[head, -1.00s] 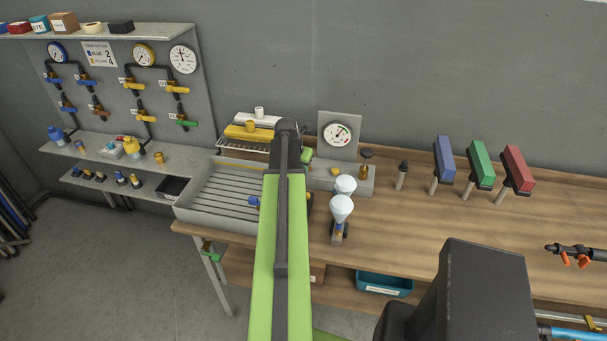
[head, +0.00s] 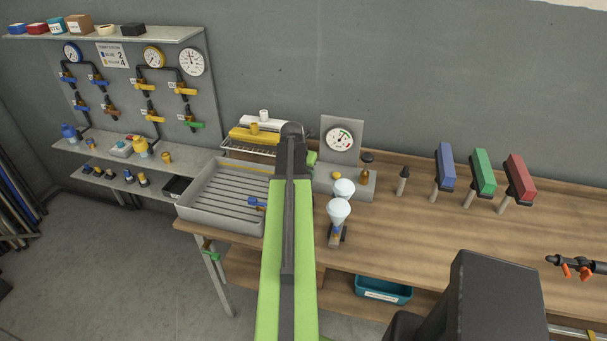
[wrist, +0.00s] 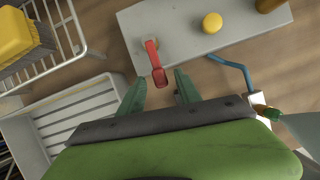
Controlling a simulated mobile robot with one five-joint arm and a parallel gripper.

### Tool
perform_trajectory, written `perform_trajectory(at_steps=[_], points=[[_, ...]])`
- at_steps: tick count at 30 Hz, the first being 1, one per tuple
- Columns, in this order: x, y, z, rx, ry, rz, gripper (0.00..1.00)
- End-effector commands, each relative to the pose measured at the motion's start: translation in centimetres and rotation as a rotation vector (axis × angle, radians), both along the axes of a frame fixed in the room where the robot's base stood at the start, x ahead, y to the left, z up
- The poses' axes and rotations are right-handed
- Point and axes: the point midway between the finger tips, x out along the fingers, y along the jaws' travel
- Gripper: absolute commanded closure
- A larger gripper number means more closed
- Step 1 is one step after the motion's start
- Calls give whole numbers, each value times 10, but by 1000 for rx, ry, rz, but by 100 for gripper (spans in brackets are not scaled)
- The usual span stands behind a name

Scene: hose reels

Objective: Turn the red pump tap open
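The red pump tap (wrist: 155,62) shows in the wrist view as a red lever on the grey pump block (wrist: 200,32). Its near end points down toward the gap between my fingers. My gripper (wrist: 160,88) is open and empty, with one green finger on each side below the lever. I cannot tell whether either finger touches it. In the head view the grey block (head: 354,190) stands on the bench with a gauge (head: 339,139) behind it. My arm hides the red tap and the gripper there.
A ribbed grey tray (head: 222,196) and a wire rack with a yellow item (head: 252,135) lie left of my arm. A white-topped stand (head: 338,212) is close on the right. A yellow knob (wrist: 212,23) sits on the block.

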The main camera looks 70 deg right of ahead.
Motion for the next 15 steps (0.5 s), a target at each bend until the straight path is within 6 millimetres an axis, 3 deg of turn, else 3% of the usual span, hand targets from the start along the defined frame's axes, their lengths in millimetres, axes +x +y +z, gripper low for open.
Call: perform_trajectory(at_steps=[8, 15], points=[[3, 1, 3, -1, -2, 4, 60], [3, 12, 33, -2, -2, 6, 60]])
